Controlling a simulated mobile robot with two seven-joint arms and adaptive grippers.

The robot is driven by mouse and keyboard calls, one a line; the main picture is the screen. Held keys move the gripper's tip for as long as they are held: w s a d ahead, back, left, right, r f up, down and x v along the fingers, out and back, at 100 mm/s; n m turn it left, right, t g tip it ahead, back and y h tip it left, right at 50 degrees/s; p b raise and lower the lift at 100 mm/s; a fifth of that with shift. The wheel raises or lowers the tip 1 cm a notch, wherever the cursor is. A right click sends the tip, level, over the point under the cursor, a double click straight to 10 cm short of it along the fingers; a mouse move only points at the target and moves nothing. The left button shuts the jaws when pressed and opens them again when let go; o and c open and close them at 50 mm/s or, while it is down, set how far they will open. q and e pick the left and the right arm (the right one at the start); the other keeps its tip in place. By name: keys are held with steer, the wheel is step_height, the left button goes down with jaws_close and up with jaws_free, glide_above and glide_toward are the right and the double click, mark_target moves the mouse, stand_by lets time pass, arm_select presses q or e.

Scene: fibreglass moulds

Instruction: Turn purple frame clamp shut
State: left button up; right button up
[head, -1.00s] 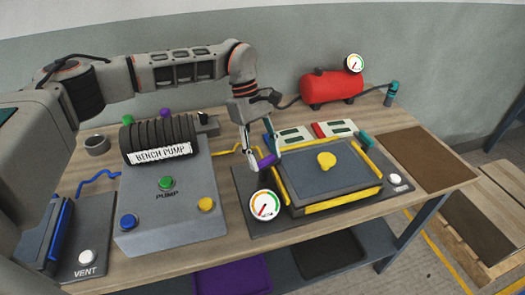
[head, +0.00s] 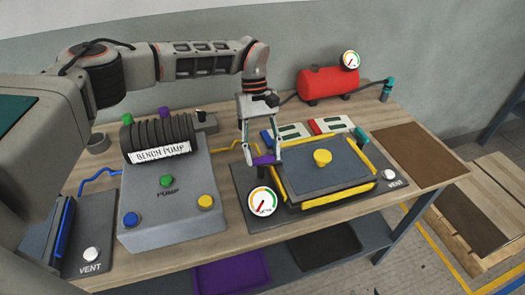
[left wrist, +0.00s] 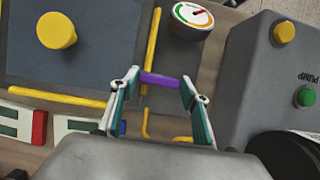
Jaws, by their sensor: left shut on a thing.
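The purple frame clamp (head: 263,160) is a short bar at the left edge of the yellow-edged mould frame (head: 279,184). In the left wrist view the purple clamp (left wrist: 160,80) lies crosswise, spanning the gap between my fingertips. My left gripper (head: 264,158) points down over it, shut on the clamp with a finger at each end. In the left wrist view the gripper (left wrist: 161,82) shows both teal-padded fingers. The frame surrounds a grey-blue panel with a yellow knob (head: 322,158). My right gripper is not in view.
A round gauge (head: 263,201) stands just in front of the clamp. The grey pump box (head: 172,213) is to the left. A red tank (head: 328,83) stands behind, and a white vent button (head: 389,174) is at the frame's right.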

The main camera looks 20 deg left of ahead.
arm_select(q)
steer(key=o, duration=1.1)
steer(key=shift+r, duration=0.1)
steer(key=v, duration=1.2)
steer(key=shift+d, duration=0.1)
